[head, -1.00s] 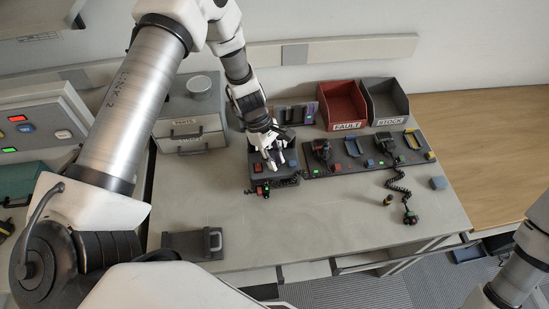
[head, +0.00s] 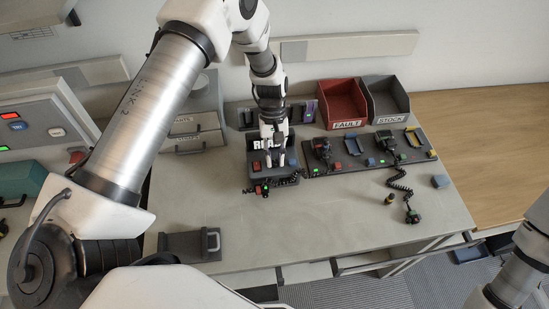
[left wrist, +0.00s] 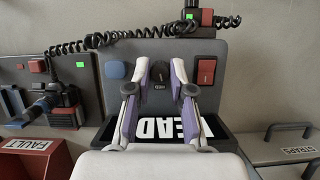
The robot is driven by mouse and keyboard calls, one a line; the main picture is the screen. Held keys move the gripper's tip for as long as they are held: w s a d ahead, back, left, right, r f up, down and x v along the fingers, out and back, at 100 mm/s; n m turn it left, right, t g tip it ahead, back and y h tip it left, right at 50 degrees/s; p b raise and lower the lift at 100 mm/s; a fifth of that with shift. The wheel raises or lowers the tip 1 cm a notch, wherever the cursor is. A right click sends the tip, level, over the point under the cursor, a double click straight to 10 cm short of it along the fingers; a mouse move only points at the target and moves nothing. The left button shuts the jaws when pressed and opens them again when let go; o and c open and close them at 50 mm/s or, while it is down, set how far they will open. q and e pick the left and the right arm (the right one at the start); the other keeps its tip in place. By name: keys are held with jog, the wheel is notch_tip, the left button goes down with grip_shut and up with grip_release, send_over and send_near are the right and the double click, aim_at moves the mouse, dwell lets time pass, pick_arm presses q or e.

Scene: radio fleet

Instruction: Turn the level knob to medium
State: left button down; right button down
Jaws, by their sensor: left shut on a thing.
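The level knob (left wrist: 159,72) is a small dark knob on the sloping face of a dark grey unit (left wrist: 217,95), between a blue button (left wrist: 115,69) and a red rocker switch (left wrist: 206,71). A small white label below it seems to read MED; its pointer is too small to make out. My left gripper (left wrist: 160,68) is shut on the knob, one fingertip on each side. In the head view my left gripper (head: 272,157) reaches down onto the unit (head: 256,181) and hides the knob. My right gripper is out of view.
Radios (head: 322,147) stand in a charging rack right of the unit. A red FAULT bin (head: 342,103) and a grey STOCK bin (head: 386,101) are behind it. Drawers (head: 194,125) stand left. A coiled cord (left wrist: 120,36) lies along the unit's front. The bench front is mostly clear.

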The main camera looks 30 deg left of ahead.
pick_arm(q)
jog(key=shift+d+f+m+g+y, duration=0.15)
jog(key=shift+m+g+y, duration=0.2)
jog(key=shift+m, duration=0.85)
jog(key=shift+b, duration=0.3)
jog(key=c, duration=1)
grip_release()
jog(key=shift+w, duration=0.1)
jog(key=v, duration=1.2)
